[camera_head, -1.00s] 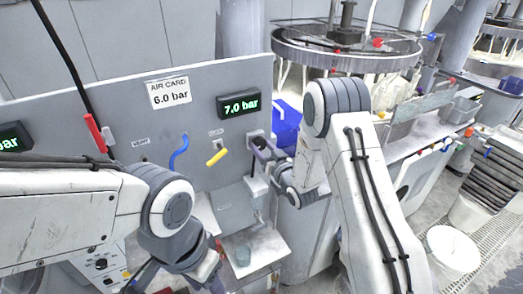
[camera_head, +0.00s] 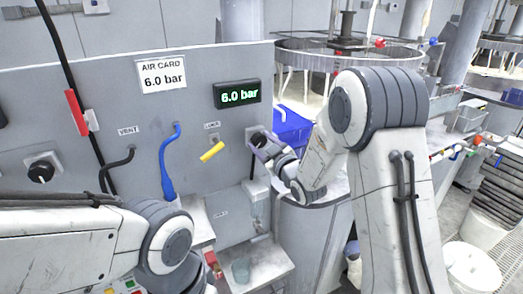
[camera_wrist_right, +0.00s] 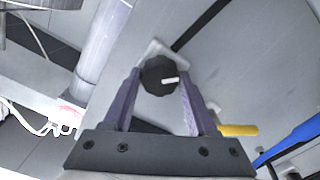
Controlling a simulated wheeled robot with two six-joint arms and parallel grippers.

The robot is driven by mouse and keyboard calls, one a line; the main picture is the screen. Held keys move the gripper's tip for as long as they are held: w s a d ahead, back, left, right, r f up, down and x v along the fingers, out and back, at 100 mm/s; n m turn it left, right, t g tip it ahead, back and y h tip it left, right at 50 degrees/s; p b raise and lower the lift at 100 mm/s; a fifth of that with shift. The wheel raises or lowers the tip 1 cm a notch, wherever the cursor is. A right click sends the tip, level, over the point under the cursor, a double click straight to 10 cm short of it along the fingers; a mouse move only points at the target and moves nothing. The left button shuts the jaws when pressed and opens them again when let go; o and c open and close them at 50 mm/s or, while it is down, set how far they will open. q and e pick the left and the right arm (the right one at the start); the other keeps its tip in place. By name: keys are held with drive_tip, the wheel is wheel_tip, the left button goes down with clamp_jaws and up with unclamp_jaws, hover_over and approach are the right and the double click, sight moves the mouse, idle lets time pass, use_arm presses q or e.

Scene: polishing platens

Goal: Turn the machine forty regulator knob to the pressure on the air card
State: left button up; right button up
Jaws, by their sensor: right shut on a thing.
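The air card (camera_head: 163,75) on the grey panel reads 6.0 bar. The lit pressure display (camera_head: 238,93) to its right also reads 6.0 bar. My right gripper (camera_head: 258,146) is at the panel's right edge, below the display. In the right wrist view the black round regulator knob (camera_wrist_right: 158,76), with a white pointer mark, sits between the two purple fingers of the right gripper (camera_wrist_right: 160,88), which is shut on it. In the head view the fingers mostly hide this knob. My left arm is at the lower left, and its fingers are not in view.
A yellow lever (camera_head: 212,152), a blue hose (camera_head: 168,165) and a red handle (camera_head: 76,112) are on the panel (camera_head: 110,85). Another black knob (camera_head: 41,172) is at the far left. A blue bin (camera_head: 291,130) stands behind my right gripper.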

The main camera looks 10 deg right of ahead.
idle(0.5)
drive_tip(key=o, duration=1.4)
drive_tip(key=shift+c, duration=0.2)
drive_tip(key=b+v, duration=0.4)
drive_tip(key=v, duration=0.6)
drive_tip(key=shift+s, duration=0.3)
drive_tip(key=shift+r, duration=0.1)
